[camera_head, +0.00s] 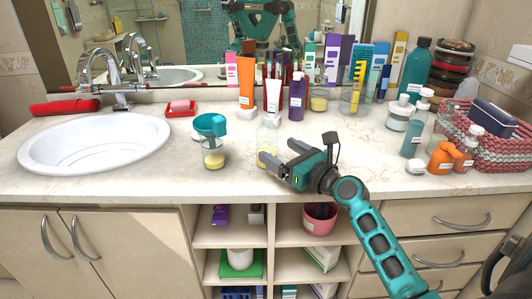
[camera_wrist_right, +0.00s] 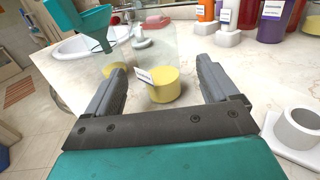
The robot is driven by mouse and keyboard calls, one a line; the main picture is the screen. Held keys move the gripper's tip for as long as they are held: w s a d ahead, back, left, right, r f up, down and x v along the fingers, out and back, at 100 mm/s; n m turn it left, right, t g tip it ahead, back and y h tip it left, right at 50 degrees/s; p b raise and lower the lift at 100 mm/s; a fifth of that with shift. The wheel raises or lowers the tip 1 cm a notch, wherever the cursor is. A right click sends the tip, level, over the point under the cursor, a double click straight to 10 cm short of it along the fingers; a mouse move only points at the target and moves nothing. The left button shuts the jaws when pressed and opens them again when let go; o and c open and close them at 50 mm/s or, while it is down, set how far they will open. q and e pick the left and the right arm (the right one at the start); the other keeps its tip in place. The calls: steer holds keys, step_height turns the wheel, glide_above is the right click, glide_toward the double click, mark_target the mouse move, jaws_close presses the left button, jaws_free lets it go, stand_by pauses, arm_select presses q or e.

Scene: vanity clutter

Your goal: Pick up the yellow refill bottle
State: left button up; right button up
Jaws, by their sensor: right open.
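The yellow refill bottle (camera_head: 269,136) is a clear, see-through bottle with yellow contents at its bottom, standing upright near the counter's front edge. In the right wrist view its yellow part (camera_wrist_right: 166,87) with a white label shows between and just beyond my finger tips. My right gripper (camera_head: 279,153) is open and reaches in from the right at the bottle's low part; it also shows in the wrist view (camera_wrist_right: 161,80). I cannot tell whether a finger touches the bottle. My left gripper is not in view, apart from arms in the mirror.
A clear jar (camera_head: 214,159) with yellow contents and a teal funnel (camera_head: 210,124) stands just left of the bottle. Tubes, including an orange one (camera_head: 246,80) and a white one (camera_head: 273,95), stand behind. The sink (camera_head: 95,143) is left; an orange pump bottle (camera_head: 442,158) and pink basket (camera_head: 500,152) are right.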

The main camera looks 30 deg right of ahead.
mark_target(262, 140)
steer(key=shift+w+a, duration=0.15)
steer(key=shift+w, duration=0.6)
steer(key=shift+w+a, duration=0.1)
steer(key=shift+w, duration=0.6)
steer(key=w, duration=0.4)
steer(key=shift+w+a+r, duration=0.1)
steer(key=shift+a, duration=0.3)
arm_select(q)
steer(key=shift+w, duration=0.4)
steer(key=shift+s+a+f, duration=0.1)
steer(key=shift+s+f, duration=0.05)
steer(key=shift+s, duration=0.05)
arm_select(e)
steer(key=c, duration=1.1)
steer(key=shift+r, duration=0.15)
